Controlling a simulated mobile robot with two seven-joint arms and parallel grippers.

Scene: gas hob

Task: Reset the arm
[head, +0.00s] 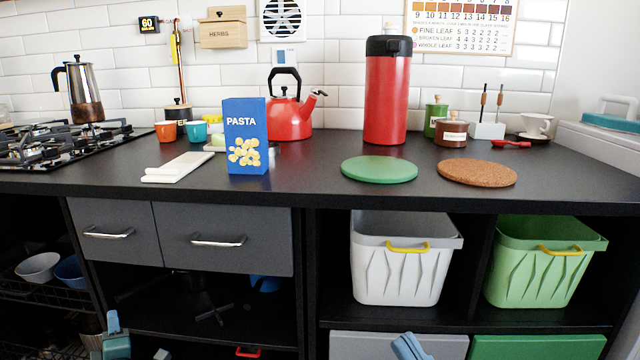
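My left gripper (115,338) shows at the bottom left edge, in front of the dark lower shelves and below the worktop. Only its blue-grey tip parts are in view. My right gripper (410,347) shows at the bottom edge right of centre, in front of the grey lower bin front. Only its blue-grey tips show. Both are well below the worktop and apart from the things on it. I see nothing held in either, but the frame edge cuts them off and their opening is unclear.
The black worktop (310,165) carries a blue pasta box (246,135), a red kettle (290,118), a red flask (388,95), a green mat (379,169) and a cork mat (477,173). A gas hob (65,143) is left. White (405,270) and green bins (540,270) sit below.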

